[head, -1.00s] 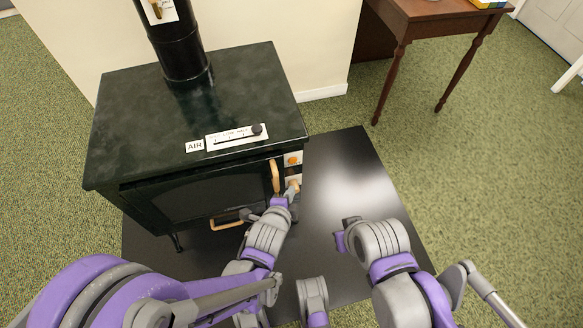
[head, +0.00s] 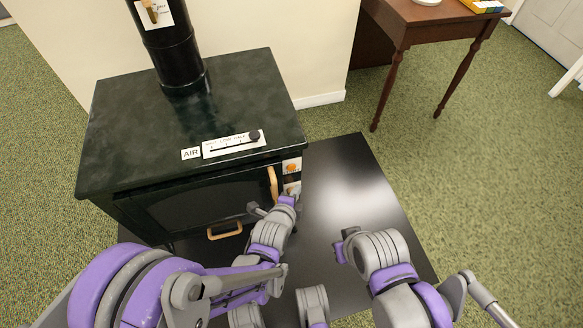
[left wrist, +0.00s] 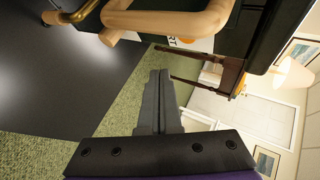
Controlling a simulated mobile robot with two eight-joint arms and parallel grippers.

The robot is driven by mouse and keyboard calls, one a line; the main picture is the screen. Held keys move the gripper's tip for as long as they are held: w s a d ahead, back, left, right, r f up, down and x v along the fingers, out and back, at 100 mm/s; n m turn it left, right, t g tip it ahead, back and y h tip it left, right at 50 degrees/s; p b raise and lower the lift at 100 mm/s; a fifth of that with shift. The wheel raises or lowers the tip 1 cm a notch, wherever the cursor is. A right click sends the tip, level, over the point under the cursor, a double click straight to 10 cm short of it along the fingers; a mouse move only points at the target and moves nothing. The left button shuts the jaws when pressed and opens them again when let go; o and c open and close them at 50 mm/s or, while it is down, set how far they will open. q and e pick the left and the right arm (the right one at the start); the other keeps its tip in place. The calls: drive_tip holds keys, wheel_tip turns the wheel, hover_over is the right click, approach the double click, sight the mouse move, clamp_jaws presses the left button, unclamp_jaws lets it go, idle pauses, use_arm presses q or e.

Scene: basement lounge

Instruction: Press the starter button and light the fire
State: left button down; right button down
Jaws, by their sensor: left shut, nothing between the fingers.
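The dark green stove (head: 215,110) stands at the left in the head view. At the right end of its front is a light panel with an orange knob or button (head: 291,168) above and a second control (head: 291,187) below, partly hidden by my left gripper. My left gripper (head: 291,199) is shut and empty, just in front of the panel's lower part; I cannot tell whether it touches. In the left wrist view its closed fingers (left wrist: 157,95) point toward a white label ending in "RT", partly hidden by the wooden door handle (left wrist: 165,20). My right gripper (head: 345,240) hangs over the floor plate; its jaws are unclear.
The wooden door handle (head: 273,185) stands close left of the panel. A lower wooden handle (head: 225,230) is under the door. An AIR slider (head: 233,143) is on the stove top. A black floor plate (head: 345,190) lies clear at right. A wooden table (head: 420,22) stands behind.

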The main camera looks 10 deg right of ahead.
sight(295, 169)
use_arm(q)
drive_tip(key=shift+w+b, duration=0.6)
drive_tip(key=shift+w, duration=1.65)
drive_tip(key=shift+w, duration=0.15)
drive_tip(key=shift+w+b, duration=0.3)
drive_tip(key=shift+b, duration=0.05)
drive_tip(key=shift+w+a+b, duration=0.1)
drive_tip(key=shift+w+b, duration=0.2)
drive_tip(key=shift+w, duration=0.05)
idle(0.7)
drive_tip(key=shift+s, duration=0.8)
